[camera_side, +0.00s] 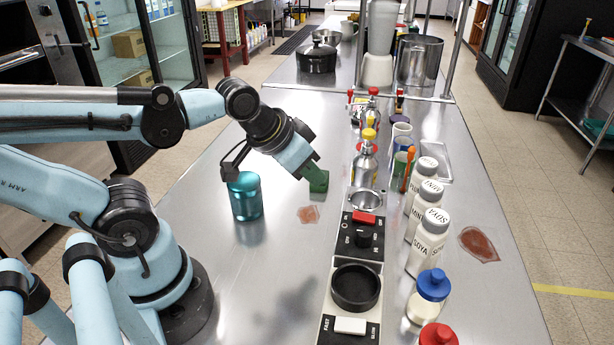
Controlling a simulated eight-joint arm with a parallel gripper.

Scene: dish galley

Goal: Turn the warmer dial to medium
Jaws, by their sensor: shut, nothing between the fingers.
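The warmer dial (363,239) is a small black knob on a black panel with white lettering, below a red rocker switch (364,217). Its pointer is too small to read, so its setting is unclear. The panel belongs to a narrow unit with a round black cup-like ring (355,288) in front. My gripper (317,182), with dark green fingers, is shut and empty. In the picture it is above and left of the dial, apart from it.
A teal canister (246,197) stands left of my gripper. White shakers (428,243) stand right of the panel. Squeeze bottles and a metal bottle (365,165) stand behind it. A white switch (350,326) is at the front. Reddish stains (309,214) mark the steel counter.

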